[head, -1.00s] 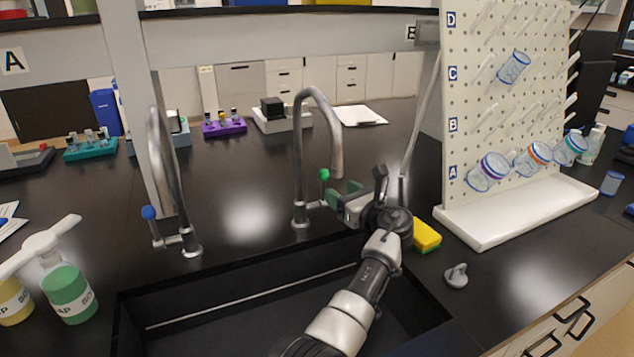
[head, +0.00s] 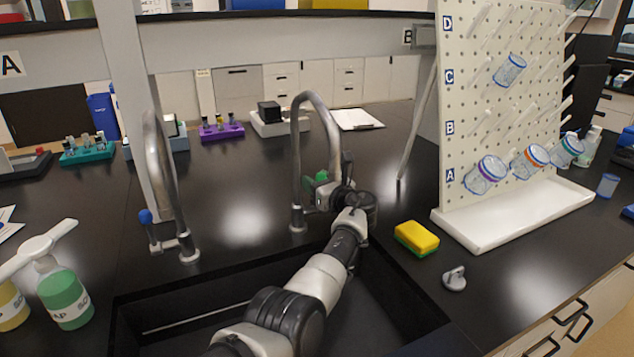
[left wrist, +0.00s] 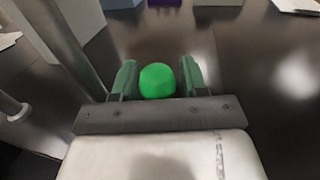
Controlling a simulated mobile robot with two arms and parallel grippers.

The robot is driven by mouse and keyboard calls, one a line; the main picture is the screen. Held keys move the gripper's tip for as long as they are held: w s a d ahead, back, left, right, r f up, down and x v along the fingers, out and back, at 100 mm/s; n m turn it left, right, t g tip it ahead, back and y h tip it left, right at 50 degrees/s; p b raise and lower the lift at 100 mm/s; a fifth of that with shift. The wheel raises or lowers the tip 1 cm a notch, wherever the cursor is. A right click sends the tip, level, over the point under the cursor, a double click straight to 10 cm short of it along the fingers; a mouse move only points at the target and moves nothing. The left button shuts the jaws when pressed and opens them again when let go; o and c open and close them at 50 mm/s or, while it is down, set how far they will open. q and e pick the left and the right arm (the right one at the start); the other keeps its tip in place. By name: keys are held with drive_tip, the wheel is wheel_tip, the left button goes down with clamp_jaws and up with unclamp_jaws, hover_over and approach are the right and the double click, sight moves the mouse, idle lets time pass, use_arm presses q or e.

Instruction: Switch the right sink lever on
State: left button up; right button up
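The right sink tap (head: 297,165) is a grey gooseneck at the back of the sink, with a green-knobbed lever on its right side. My left gripper (head: 318,188) is at this lever and hides most of it. In the left wrist view the round green knob (left wrist: 158,81) lies between the two green fingers of my left gripper (left wrist: 158,84). The fingers are apart, one on each side of the knob; I cannot tell whether either touches it. No water shows under the spout. My right gripper is not in view.
The left tap (head: 168,190) has a blue-knobbed lever (head: 146,217). The black sink (head: 200,310) lies below my arm. A yellow sponge (head: 416,237), a grey stopper (head: 454,278) and a pegboard rack (head: 510,228) stand to the right. Soap bottles (head: 66,296) stand at left.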

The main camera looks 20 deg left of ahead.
use_arm(q)
clamp_jaws()
drive_tip(key=y+b, duration=0.1)
drive_tip(key=b, duration=0.1)
drive_tip(key=s+d+t+y+b, duration=0.1)
drive_tip(key=b, duration=0.1)
drive_tip(key=y+b, duration=0.1)
drive_tip(key=shift+s+d+f+n+t+b, duration=0.2)
drive_tip(key=shift+d+f+n+t+b, duration=0.1)
drive_tip(key=shift+t+b, duration=0.1)
drive_tip(key=shift+s+d+r+y+b, duration=0.15)
drive_tip(key=shift+r+y+b, duration=0.15)
drive_tip(key=shift+b, duration=0.15)
drive_tip(key=shift+o, duration=1.4)
unclamp_jaws()
drive_tip(key=shift+r, duration=0.1)
